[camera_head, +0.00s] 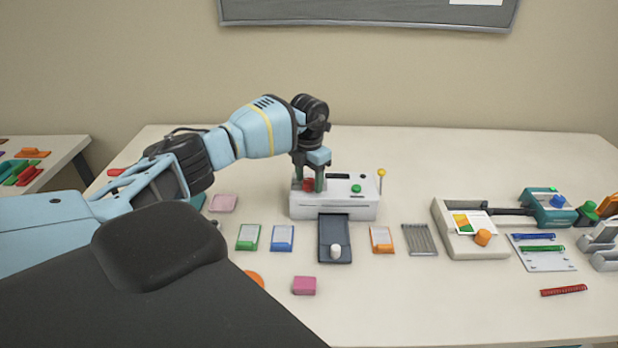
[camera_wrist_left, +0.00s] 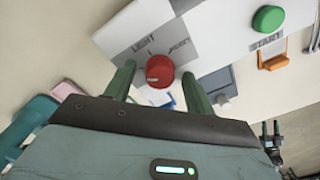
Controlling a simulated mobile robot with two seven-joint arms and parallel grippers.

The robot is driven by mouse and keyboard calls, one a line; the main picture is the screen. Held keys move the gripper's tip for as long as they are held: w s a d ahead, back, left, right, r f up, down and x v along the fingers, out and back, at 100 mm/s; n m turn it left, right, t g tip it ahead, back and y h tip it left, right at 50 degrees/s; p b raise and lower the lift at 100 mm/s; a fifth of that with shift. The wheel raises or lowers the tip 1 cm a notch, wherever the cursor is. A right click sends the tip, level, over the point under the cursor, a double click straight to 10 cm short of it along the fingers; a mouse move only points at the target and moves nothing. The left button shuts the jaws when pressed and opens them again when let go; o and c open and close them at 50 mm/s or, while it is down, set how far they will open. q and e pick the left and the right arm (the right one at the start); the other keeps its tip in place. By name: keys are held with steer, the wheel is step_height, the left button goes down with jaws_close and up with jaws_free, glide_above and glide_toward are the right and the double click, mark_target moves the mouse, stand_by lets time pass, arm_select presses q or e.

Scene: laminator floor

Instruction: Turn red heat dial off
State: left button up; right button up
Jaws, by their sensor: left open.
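The red heat dial (camera_head: 308,184) sits on the left part of the white laminator (camera_head: 345,207) in the head view. In the left wrist view the red dial (camera_wrist_left: 159,71) lies between the two green fingers, with labels around it, one reading "LIGHT". My left gripper (camera_head: 308,186) is open and points down, with its fingers on either side of the dial. In the left wrist view the left gripper (camera_wrist_left: 160,84) shows gaps between its fingers and the dial. A green button (camera_wrist_left: 268,19) marked "START" is on the same top face. My right gripper is not seen in the head view.
A yellow-knobbed lever (camera_head: 381,174) stands at the laminator's right end. A dark tray (camera_head: 334,228) with a white knob extends in front. Green, blue and orange card holders lie nearby. A paper trimmer (camera_head: 445,235) stands to the right.

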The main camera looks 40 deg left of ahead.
mark_target(309, 180)
arm_select(q)
steer(key=shift+r, duration=0.15)
step_height(309, 180, up, 8)
steer(key=shift+f, duration=0.2)
steer(key=shift+f, duration=0.1)
stand_by(0.7)
